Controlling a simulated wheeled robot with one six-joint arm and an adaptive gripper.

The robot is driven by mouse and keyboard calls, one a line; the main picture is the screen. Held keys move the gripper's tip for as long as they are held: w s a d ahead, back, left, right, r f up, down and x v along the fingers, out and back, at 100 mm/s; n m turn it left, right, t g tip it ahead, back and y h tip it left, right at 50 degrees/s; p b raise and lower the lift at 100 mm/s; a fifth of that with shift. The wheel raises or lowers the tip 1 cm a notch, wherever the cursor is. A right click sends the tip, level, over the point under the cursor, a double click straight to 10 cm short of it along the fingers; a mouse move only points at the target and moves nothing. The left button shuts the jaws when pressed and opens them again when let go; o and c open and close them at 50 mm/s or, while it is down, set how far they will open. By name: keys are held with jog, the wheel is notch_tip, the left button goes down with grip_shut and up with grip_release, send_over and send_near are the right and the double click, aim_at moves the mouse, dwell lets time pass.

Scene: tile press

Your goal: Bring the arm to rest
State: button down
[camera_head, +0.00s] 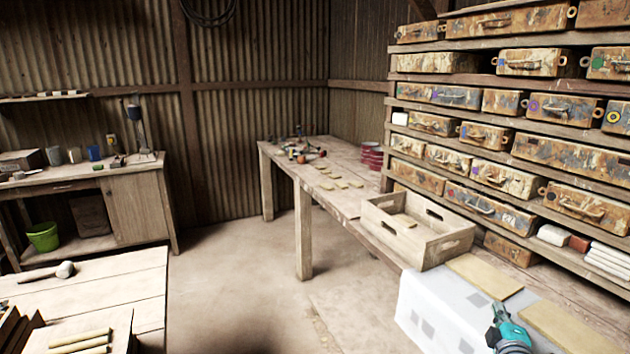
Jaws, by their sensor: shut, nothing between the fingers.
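No tile press can be made out for sure. Several small yellowish tiles (341,185) lie flat on the long wooden bench (345,204). A wooden crate (417,245) with handle slots stands on the same bench, with a small yellowish piece inside.
A shelf of rusty cases (500,108) stands right. A mallet (64,270) lies on the left table (120,285). The middle floor (235,270) is clear.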

jog(key=s+a+f+m+y, duration=0.2)
jog(key=s+a+f+m, duration=0.1)
jog(key=s+a+f, duration=0.65)
jog(key=s+a+f+m+y, duration=0.1)
jog(key=s+a+f+m, duration=0.2)
jog(key=s+a+f, duration=0.7)
jog(key=s+a+r+m+y, duration=0.1)
jog(key=s+a+r, duration=0.2)
jog(key=s, duration=0.8)
jog(key=s+a+r+m+g+y, duration=0.1)
jog(key=s+a+r, duration=0.3)
jog(key=s, duration=0.7)
jog(key=s+a+r+m+y, duration=0.1)
jog(key=s+a+r+m, duration=0.2)
jog(key=s, duration=0.8)
jog(key=shift+a+r+y, duration=0.4)
jog(key=shift+a+r, duration=0.05)
jog(key=shift+a, duration=0.1)
